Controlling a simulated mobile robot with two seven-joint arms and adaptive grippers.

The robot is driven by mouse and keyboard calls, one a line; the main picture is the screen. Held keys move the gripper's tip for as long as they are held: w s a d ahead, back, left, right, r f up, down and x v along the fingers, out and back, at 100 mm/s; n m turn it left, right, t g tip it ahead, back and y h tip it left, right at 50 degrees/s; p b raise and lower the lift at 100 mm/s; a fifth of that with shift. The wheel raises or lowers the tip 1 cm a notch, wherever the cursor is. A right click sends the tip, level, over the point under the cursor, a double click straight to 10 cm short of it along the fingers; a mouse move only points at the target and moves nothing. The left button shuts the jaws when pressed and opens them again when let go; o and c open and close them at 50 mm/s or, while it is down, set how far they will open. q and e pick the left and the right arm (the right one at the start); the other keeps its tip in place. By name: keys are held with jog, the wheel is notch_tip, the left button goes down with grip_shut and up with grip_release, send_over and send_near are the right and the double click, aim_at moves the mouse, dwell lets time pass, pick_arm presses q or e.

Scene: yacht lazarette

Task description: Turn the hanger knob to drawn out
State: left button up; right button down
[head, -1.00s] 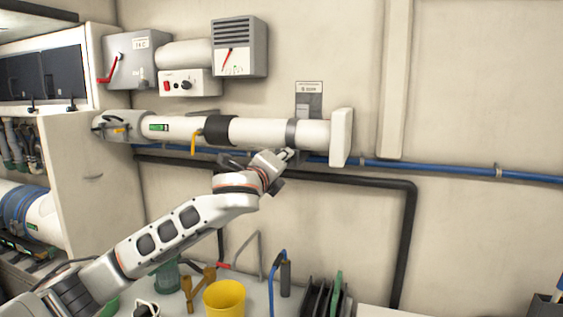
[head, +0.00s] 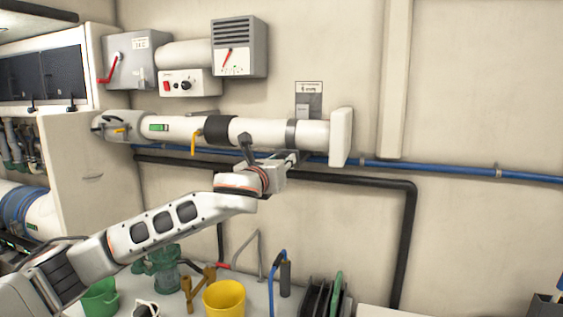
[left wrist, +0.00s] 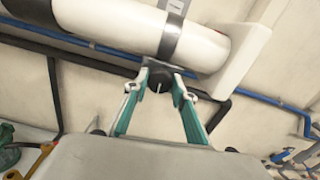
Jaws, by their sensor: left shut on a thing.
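The hanger knob (left wrist: 158,79) is a dark round knob with a pale line on it, under the grey strap (left wrist: 170,38) around the white pipe. In the left wrist view my left gripper (left wrist: 161,88) has its green-and-white fingers on either side of the knob and is shut on it. In the head view my left gripper (head: 291,157) is just below the grey strap (head: 291,133), and it hides the knob. My right gripper is not in view.
The white pipe (head: 265,132) runs along the wall to a white end plate (head: 341,137). A small placard (head: 309,88) is above the strap. A blue pipe (head: 430,168) and black pipe (head: 350,178) run close by. A yellow bucket (head: 224,298) stands below.

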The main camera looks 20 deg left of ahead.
pick_arm(q)
jog(key=shift+m, duration=0.6)
jog(key=o, duration=1.1)
jog(key=s, duration=1.2)
jog(key=shift+a, duration=0.2)
